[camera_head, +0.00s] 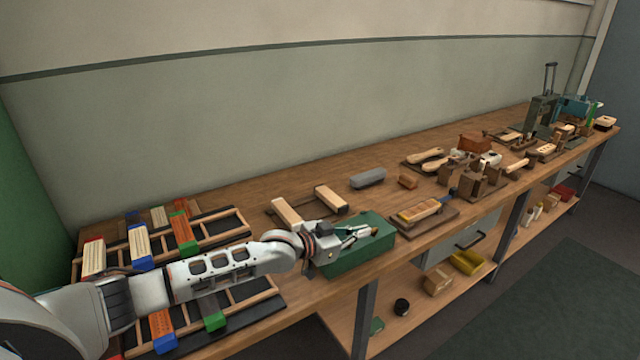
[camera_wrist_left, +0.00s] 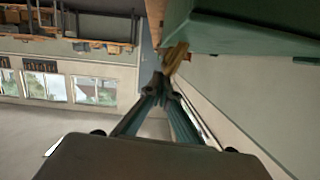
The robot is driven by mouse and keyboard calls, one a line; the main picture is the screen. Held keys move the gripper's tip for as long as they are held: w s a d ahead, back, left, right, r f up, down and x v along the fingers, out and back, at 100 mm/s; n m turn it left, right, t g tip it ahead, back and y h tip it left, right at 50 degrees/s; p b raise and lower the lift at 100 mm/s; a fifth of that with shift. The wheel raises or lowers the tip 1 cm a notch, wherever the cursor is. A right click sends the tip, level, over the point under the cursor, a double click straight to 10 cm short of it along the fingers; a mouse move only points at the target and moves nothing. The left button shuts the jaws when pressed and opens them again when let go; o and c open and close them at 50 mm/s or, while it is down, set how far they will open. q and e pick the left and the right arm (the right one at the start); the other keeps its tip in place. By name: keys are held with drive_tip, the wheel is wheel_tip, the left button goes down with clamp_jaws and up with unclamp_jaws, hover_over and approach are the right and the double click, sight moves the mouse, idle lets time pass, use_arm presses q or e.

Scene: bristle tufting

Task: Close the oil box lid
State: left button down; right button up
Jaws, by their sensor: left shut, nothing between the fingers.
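The green oil box (camera_head: 362,257) stands near the front edge of the bench, and its green side also shows at the upper right of the left wrist view (camera_wrist_left: 255,35). Its top looks flat and green in the head view, but my gripper covers part of it, so I cannot tell whether the lid sits fully down. My left gripper (camera_head: 366,233) is over the box top, shut and empty. Its fingertips (camera_wrist_left: 160,86) meet in the wrist view, just below a tan wooden piece (camera_wrist_left: 175,56) beside the box. I cannot tell whether they touch. My right gripper is not in view.
Racks with coloured brush blocks (camera_head: 140,246) lie under and beside my left arm. A grey block (camera_head: 368,178) and a wooden tray (camera_head: 425,214) are beyond the box. The lower shelf holds a yellow bin (camera_head: 467,262). Bench space behind the box is partly clear.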

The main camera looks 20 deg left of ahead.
use_arm(q)
drive_tip(key=shift+f, duration=0.1)
drive_tip(key=s+a+r+p, duration=0.3)
drive_tip(key=s+a+r, duration=0.25)
drive_tip(key=s, duration=0.35)
drive_tip(key=s+d+f+n+y, duration=0.1)
drive_tip(key=s+d+f, duration=0.3)
drive_tip(key=s+f, duration=0.25)
drive_tip(key=s+d+f+y, duration=0.1)
drive_tip(key=s+d+f, duration=0.3)
drive_tip(key=s+f, duration=0.3)
drive_tip(key=s+a+f+n+g+y, duration=0.1)
drive_tip(key=s+a+f+y, duration=0.1)
drive_tip(key=s+f, duration=0.5)
drive_tip(key=s+a+f+n+g+y, duration=0.1)
drive_tip(key=s+a+f+y, duration=0.1)
drive_tip(key=s+f, duration=0.4)
drive_tip(key=s, duration=0.3)
drive_tip(key=shift+s+a+f, duration=0.25)
drive_tip(key=shift+s+f, duration=0.05)
drive_tip(key=shift+f, duration=0.05)
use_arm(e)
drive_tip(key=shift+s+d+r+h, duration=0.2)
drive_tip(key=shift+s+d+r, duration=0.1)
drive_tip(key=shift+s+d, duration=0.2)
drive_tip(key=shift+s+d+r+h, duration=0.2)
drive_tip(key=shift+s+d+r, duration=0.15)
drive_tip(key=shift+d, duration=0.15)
